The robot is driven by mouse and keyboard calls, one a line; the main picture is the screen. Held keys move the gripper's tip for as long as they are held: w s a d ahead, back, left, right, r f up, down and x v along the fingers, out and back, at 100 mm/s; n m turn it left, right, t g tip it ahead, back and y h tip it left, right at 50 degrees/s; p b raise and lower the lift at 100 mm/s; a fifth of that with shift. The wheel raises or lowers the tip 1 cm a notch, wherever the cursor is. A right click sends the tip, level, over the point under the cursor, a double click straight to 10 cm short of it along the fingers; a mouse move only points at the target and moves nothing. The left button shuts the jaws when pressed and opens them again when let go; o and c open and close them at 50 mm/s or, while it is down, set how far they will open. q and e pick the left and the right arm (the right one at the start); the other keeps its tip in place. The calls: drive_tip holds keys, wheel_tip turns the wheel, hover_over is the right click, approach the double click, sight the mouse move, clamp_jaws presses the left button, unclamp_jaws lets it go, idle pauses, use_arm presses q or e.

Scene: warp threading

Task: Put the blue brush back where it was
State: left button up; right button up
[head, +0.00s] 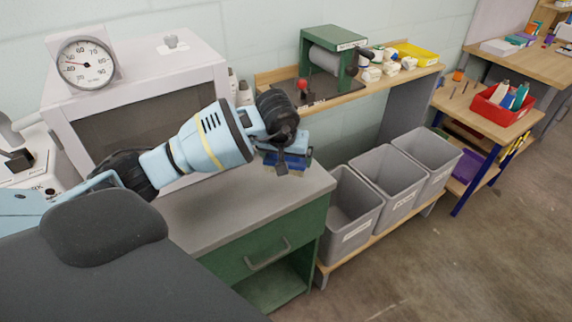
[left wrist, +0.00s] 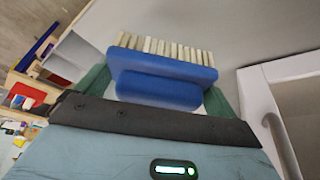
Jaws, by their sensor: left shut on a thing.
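The blue brush (left wrist: 165,72) has a blue body and a row of pale bristles. It fills the middle of the left wrist view, between the green fingers of my left gripper (left wrist: 160,90). In the head view my left gripper (head: 284,160) is shut on the blue brush (head: 300,158) by the right end of the grey counter (head: 215,203). I cannot tell whether the brush touches the counter. My right gripper is not in view.
A white oven-like box (head: 135,85) with a dial gauge (head: 86,63) stands on the counter at left. Grey bins (head: 352,222) stand on a low rack to the right. A shelf behind holds a green machine (head: 333,55) and a yellow tray (head: 414,54).

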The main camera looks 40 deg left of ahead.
use_arm(q)
drive_tip(key=shift+w, duration=0.1)
drive_tip(key=shift+w+a, duration=0.2)
wheel_tip(320, 180, down, 4)
drive_tip(key=shift+w+r, duration=0.1)
drive_tip(key=shift+r, duration=0.1)
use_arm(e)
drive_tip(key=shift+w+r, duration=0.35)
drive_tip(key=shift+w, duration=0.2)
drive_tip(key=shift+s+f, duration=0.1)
use_arm(q)
drive_tip(key=shift+f, duration=0.2)
drive_tip(key=o, duration=0.6)
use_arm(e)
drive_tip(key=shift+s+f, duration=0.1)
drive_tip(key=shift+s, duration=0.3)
use_arm(q)
drive_tip(key=shift+r, duration=0.15)
